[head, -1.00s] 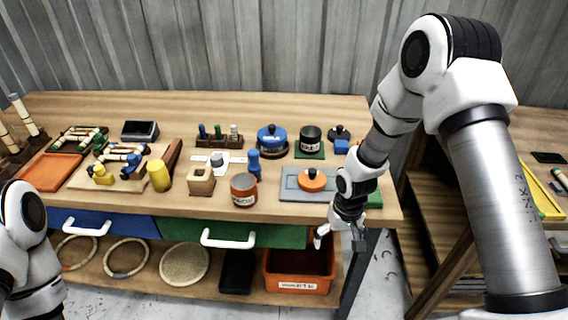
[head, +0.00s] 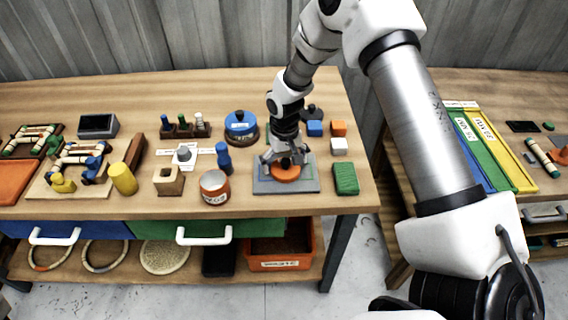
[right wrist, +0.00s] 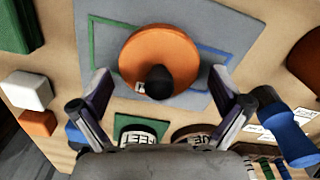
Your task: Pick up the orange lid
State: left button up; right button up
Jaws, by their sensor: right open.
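The orange lid (head: 286,174) is a round disc with a black knob, lying on a grey mat (head: 308,186) with coloured outlines. In the right wrist view the lid (right wrist: 150,50) shows its black knob toward the gripper. My right gripper (head: 284,160) is just above the lid. In the right wrist view my right gripper (right wrist: 165,82) is open, with its fingers on either side of the knob, and nothing between them is gripped. An orange jar (head: 214,188) with a label stands open to the left of the mat. My left gripper is out of view.
A green sponge-like block (head: 345,178) lies right of the mat. White (head: 338,146), orange (head: 339,128) and blue (head: 314,128) blocks lie behind. A blue peg piece (head: 223,158) and a blue-lidded jar (head: 241,126) stand left. An orange bin (head: 290,262) sits below.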

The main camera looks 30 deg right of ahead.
jog(key=shift+f, duration=0.1)
jog(key=shift+s, duration=0.1)
jog(key=shift+s+r, duration=0.15)
jog(key=shift+r, duration=0.05)
jog(key=c, duration=0.4)
jog(key=shift+s+r, duration=0.1)
jog(key=c, duration=0.8)
jog(key=shift+a, duration=0.1)
jog(key=shift+c, duration=0.6)
jog(key=shift+s, duration=0.15)
